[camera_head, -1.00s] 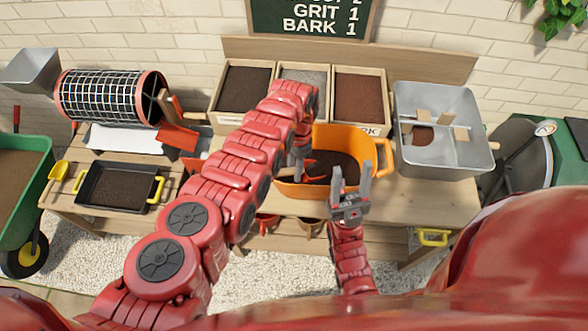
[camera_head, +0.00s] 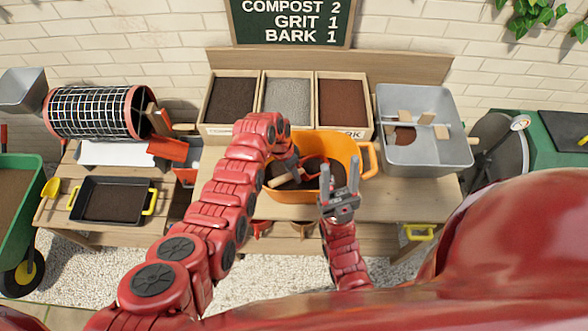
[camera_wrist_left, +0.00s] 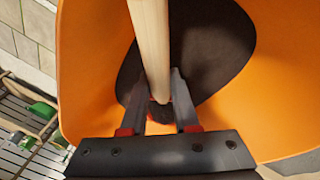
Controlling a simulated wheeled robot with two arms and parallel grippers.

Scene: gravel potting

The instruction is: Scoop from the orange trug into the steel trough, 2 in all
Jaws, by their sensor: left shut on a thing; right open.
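The orange trug (camera_head: 345,150) stands on the bench with dark material (camera_wrist_left: 210,50) inside. My left gripper (camera_head: 290,172) is inside the trug's opening. It is shut on the wooden handle (camera_wrist_left: 150,45) of a tool, whose handle also shows in the head view (camera_head: 285,178). The tool's working end cannot be made out clearly. My right gripper (camera_head: 341,180) is open and empty, fingers up, in front of the trug. The steel trough (camera_head: 440,155) stands right of the trug, with wooden pieces and a small brown patch inside.
Bins of compost (camera_head: 231,98), grit (camera_head: 287,95) and bark (camera_head: 342,100) stand behind the trug. A mesh drum (camera_head: 95,112) and black tray (camera_head: 112,203) are at left. A board (camera_head: 292,22) reads compost 2, grit 1, bark 1.

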